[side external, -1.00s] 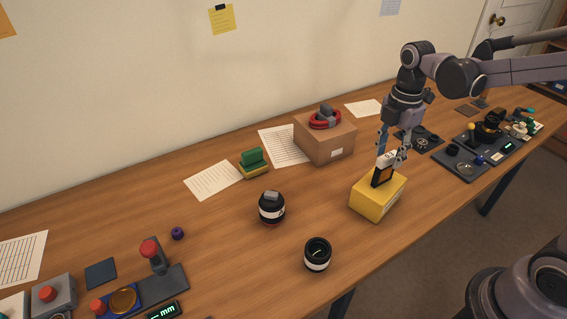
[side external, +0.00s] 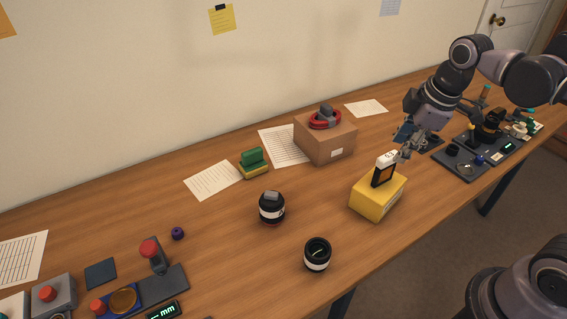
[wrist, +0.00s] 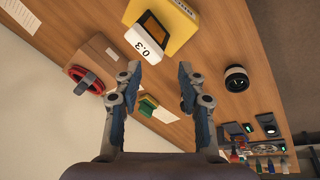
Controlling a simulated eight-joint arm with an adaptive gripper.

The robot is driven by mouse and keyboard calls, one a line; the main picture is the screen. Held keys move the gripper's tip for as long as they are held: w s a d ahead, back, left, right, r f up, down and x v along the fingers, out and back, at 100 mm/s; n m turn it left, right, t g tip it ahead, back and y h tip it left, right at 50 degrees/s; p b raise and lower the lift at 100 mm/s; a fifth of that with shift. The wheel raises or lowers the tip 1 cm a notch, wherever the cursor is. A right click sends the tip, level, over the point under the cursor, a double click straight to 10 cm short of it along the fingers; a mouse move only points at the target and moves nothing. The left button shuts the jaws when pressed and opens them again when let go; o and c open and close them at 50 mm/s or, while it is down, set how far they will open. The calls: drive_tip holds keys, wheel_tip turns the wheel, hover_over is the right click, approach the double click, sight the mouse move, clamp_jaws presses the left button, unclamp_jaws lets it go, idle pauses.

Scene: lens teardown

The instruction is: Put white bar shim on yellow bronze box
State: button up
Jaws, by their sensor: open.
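The yellow bronze box (side external: 372,203) stands on the table right of centre; it also shows at the top of the wrist view (wrist: 182,42). A black piece with an orange face (side external: 384,175) stands on its top. The white bar shim (side external: 387,159), marked 0.3 in the wrist view (wrist: 146,45), rises at the top of that black piece, over the box. Whether the shim touches the box itself is hidden. My gripper (wrist: 158,84) is open and empty, its fingers apart and clear of the shim. In the side view my gripper (side external: 405,147) is just right of the shim.
A cardboard box (side external: 326,140) with a red and grey item stands behind left. Two black lens parts (side external: 271,210) (side external: 317,254) stand to the left. Dark trays with small parts (side external: 462,161) lie to the right. Table between the lens parts and yellow box is clear.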

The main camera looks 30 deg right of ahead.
drive_tip(key=s+m+t, duration=0.1)
drive_tip(key=m, duration=0.2)
drive_tip(key=s+a+f+m+t, duration=0.1)
drive_tip(key=m, duration=0.2)
drive_tip(key=s+a+f+m+t, duration=0.1)
drive_tip(key=m, duration=0.2)
drive_tip(key=shift+s+f+m+t, duration=0.2)
drive_tip(key=shift+m+t, duration=0.1)
drive_tip(key=shift+t, duration=0.1)
